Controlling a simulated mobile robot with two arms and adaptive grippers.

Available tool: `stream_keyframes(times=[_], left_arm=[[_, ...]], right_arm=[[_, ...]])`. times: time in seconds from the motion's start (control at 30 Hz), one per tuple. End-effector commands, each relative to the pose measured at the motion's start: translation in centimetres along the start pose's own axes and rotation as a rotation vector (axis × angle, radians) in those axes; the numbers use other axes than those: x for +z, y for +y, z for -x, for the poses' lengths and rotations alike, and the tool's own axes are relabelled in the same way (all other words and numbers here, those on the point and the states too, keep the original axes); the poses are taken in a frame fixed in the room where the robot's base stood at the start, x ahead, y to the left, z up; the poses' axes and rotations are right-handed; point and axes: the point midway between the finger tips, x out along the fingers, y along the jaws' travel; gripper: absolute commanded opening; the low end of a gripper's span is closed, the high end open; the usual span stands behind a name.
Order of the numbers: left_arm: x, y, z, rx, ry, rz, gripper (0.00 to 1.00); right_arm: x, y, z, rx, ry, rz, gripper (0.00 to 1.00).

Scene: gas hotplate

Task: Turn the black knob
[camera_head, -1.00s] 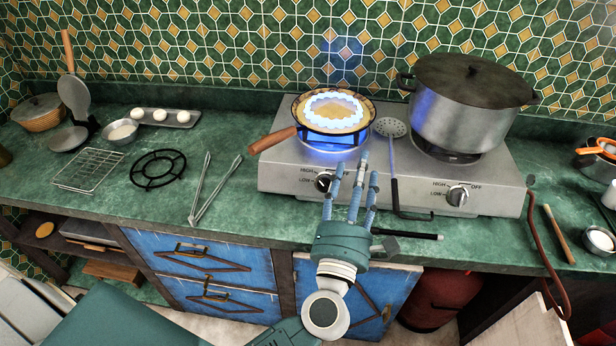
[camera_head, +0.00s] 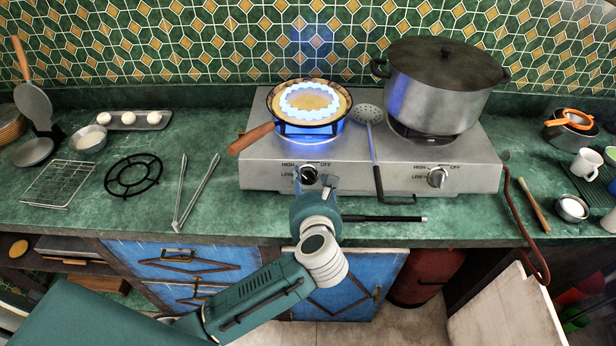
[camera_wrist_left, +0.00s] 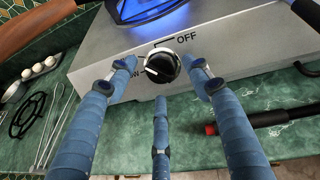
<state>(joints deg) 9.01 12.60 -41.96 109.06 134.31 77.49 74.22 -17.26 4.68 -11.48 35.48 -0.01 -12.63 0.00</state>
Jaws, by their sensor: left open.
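The black knob (camera_head: 308,175) sits on the front of the gas hotplate (camera_head: 262,176), below the left burner. In the left wrist view the black knob (camera_wrist_left: 162,66) has a pale pointer stripe slanting toward the LOW side. My left gripper (camera_head: 312,184) is at the hotplate's front, facing the knob. In the left wrist view its blue fingers (camera_wrist_left: 155,80) are spread, two above on either side of the knob and one below, with gaps around it. The fingers are mostly hidden in the head view. My right gripper is not in view.
A pan (camera_head: 272,106) with food sits over the lit left burner, its wooden handle (camera_head: 250,138) jutting left. A large pot (camera_head: 430,92) stands on the right burner. A skimmer (camera_head: 377,160) and a black rod (camera_head: 375,218) lie nearby.

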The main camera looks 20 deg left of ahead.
Motion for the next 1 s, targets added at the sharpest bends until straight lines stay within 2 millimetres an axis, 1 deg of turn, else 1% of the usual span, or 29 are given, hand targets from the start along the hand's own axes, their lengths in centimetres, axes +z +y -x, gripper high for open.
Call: stream_keyframes(times=[0.03, 0.1, 0.2, 0.5, 0.53, 0.57, 0.7, 0.73, 1.0], left_arm=[[0.2, -0.1, -0.7, -0.001, -0.003, -0.004, 0.50], [0.1, -0.1, -1.4, -0.001, -0.001, -0.003, 0.50], [0.0, -0.1, -2.0, -0.002, -0.001, -0.002, 0.50], [-0.1, -0.1, -2.3, -0.002, 0.000, -0.001, 0.50], [-0.1, -0.1, -2.3, -0.002, 0.000, -0.001, 0.46], [-0.1, -0.1, -2.3, -0.002, 0.000, -0.001, 0.40], [-0.1, -0.1, -2.2, -0.002, 0.000, -0.001, 0.13], [-0.1, -0.1, -2.2, -0.002, 0.000, -0.001, 0.07], [-0.1, -0.1, -2.2, -0.004, 0.001, -0.010, 0.07]], right_arm=[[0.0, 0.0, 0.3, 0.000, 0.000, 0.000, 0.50], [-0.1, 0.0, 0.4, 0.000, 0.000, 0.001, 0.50], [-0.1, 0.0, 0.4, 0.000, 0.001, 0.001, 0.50], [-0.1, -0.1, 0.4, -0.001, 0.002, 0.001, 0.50], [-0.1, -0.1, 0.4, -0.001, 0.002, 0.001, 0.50], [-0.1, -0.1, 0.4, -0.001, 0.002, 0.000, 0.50], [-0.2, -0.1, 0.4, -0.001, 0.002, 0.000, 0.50], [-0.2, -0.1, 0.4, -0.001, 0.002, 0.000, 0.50], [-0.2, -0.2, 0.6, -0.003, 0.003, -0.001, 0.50]])
